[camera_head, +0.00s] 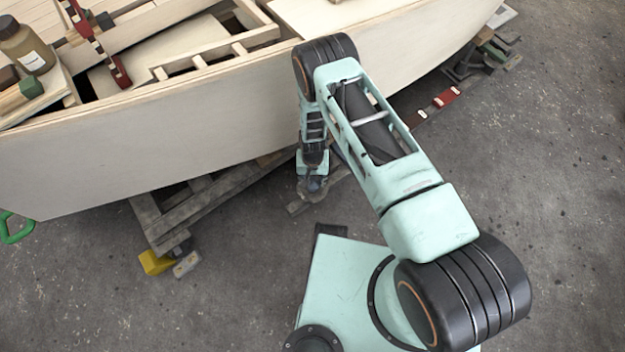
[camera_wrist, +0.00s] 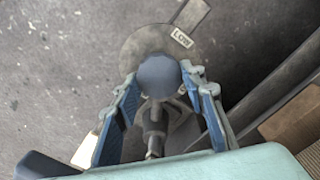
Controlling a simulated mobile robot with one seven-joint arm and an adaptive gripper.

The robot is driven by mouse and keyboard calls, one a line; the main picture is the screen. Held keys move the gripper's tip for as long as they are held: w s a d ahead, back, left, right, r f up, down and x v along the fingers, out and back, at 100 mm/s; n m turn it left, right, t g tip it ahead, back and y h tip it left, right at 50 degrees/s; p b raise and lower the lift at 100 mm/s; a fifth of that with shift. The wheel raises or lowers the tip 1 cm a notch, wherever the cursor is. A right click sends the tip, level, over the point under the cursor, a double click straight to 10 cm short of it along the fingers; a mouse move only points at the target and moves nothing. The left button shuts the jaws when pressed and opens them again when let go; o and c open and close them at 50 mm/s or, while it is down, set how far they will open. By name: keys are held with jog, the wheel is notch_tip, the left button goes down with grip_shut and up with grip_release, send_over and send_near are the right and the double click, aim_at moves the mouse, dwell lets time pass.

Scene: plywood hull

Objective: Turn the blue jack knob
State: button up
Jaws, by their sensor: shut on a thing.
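The blue jack knob (camera_wrist: 158,74) is a rounded blue-grey cap in the middle of the wrist view, seen from above. It sits over a grey round plate (camera_wrist: 135,45) that has a small white label with dark letters. Below the knob is a dark metal jack stem (camera_wrist: 154,125). My gripper (camera_wrist: 162,82) is shut on the knob, one fingertip on its left side and one on its right. In the head view my gripper (camera_head: 314,183) is low beside the hull, and I cannot make out the knob apart from it.
The pale plywood hull (camera_head: 150,145) stands close behind my arm, on a timber cradle (camera_head: 205,208). A yellow block (camera_head: 155,262) lies on the floor to the left. A green handle (camera_head: 15,230) is at the far left. The concrete floor (camera_head: 540,210) at right is open.

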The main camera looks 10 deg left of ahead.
aim_at(313, 182)
jog(key=shift+f+m+b, duration=0.1)
jog(key=shift+m+b, duration=0.2)
jog(key=shift+m, duration=0.1)
jog(key=m+b, duration=0.2)
jog(key=m, duration=0.1)
jog(key=shift+m, duration=0.3)
jog(key=m+b, duration=0.2)
jog(key=m, duration=0.3)
jog(key=shift+d+m+b, duration=0.15)
jog(key=shift+m+b, duration=0.15)
jog(key=shift+m, duration=0.4)
jog(key=o, duration=1.2)
jog(key=shift+c, duration=0.2)
notch_tip(313, 182, up, 12)
